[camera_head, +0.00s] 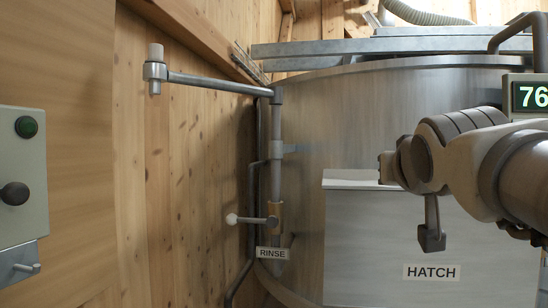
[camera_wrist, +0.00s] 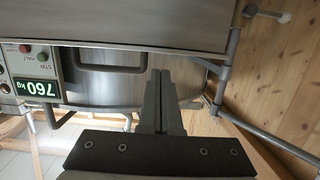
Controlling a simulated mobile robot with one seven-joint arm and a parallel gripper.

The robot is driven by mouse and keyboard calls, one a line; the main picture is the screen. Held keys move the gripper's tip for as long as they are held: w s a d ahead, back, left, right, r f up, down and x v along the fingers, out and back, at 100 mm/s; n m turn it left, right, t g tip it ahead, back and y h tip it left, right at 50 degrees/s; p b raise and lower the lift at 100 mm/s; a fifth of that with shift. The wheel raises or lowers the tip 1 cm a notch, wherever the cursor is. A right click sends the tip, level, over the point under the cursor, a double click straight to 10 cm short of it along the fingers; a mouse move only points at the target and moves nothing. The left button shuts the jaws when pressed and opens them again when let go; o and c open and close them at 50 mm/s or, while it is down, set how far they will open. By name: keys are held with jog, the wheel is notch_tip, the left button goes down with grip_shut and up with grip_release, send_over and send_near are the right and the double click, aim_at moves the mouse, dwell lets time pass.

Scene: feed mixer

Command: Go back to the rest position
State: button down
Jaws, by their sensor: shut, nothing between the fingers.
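My gripper (camera_wrist: 163,78) shows in the wrist view, its two dark fingers together with nothing between them. In the head view my arm reaches in from the right edge in front of the steel mixer (camera_head: 310,120); I cannot make out the fingertips there. The hatch (camera_head: 360,245), a pale metal panel labelled HATCH, lies behind and below the arm. In the wrist view, which is upside down, a dark bar handle (camera_wrist: 112,68) is left of the fingers, apart from them in the picture.
A rinse pipe with a swing arm (camera_head: 220,84) and a white-knobbed lever (camera_head: 250,220) stands left of the arm. A control box (camera_head: 22,165) with a green button is at the far left. A weight display (camera_head: 530,96) is partly cut off at right.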

jog(key=s+a+f+n+g+y, duration=0.1)
jog(key=s+a+f+g, duration=0.2)
jog(key=s+f, duration=0.55)
jog(key=s+a+f+n+g+y, duration=0.1)
jog(key=s+a+f+g, duration=0.15)
jog(key=f, duration=1.05)
jog(key=s+a+f+n+g+y, duration=0.1)
jog(key=s+a+f+g+y, duration=0.2)
jog(key=s+f, duration=0.5)
notch_tip(320, 180, up, 22)
jog(key=w+g+h+p, duration=0.1)
jog(key=p, duration=2.4)
jog(key=shift+w+r, duration=0.25)
jog(key=shift+w, duration=0.15)
